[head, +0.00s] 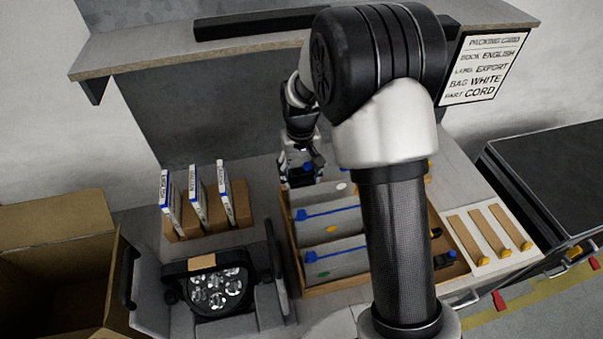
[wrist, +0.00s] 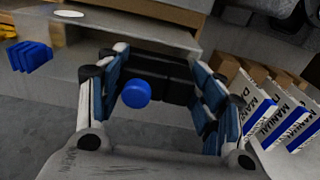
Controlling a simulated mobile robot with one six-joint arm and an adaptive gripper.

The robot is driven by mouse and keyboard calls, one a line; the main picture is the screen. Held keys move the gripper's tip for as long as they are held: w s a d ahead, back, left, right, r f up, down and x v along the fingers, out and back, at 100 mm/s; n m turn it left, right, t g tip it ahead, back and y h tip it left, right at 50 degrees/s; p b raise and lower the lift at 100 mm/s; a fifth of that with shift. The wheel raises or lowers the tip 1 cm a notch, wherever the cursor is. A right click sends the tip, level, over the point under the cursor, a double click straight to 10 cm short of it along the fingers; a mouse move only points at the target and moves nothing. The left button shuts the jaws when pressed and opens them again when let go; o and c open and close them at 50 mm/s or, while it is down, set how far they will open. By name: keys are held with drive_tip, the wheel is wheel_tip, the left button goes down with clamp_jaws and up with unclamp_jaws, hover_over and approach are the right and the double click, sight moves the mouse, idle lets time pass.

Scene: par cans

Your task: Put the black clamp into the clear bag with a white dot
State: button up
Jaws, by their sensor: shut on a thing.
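My gripper (head: 303,168) is over the back left of the wooden tray, next to the rearmost bag. In the wrist view my gripper (wrist: 155,95) is shut on the black clamp (wrist: 165,72), whose round blue knob (wrist: 136,94) faces the camera. The clear bag with a white dot (head: 341,186) stands at the back of the tray, partly hidden by my arm. Its white dot shows at the top left of the wrist view (wrist: 70,14). I cannot tell whether the clamp touches the bag.
Two more bags with blue strips stand in front, one with a yellow dot (head: 330,229), one with a green dot (head: 310,257). Small parts (head: 442,259) lie at the tray's right. Manuals (head: 198,200) stand left; a lamp (head: 215,288) and carton (head: 55,255) are nearer.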

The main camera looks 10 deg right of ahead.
drive_tip(key=shift+s+f, duration=0.25)
drive_tip(key=shift+f, duration=0.3)
drive_tip(key=shift+s+f, duration=0.2)
drive_tip(key=shift+f, duration=0.35)
drive_tip(key=shift+w+f, duration=0.2)
drive_tip(key=shift+c, duration=1.3)
drive_tip(key=shift+g, duration=0.3)
drive_tip(key=o, duration=1.5)
drive_tip(key=shift+d, duration=0.1)
drive_tip(key=shift+c, duration=0.2)
drive_tip(key=shift+o, duration=1.4)
drive_tip(key=shift+w+d, duration=0.15)
drive_tip(key=shift+d, duration=0.05)
drive_tip(key=o, duration=0.3)
drive_tip(key=shift+r, duration=0.15)
drive_tip(key=shift+a, duration=0.1)
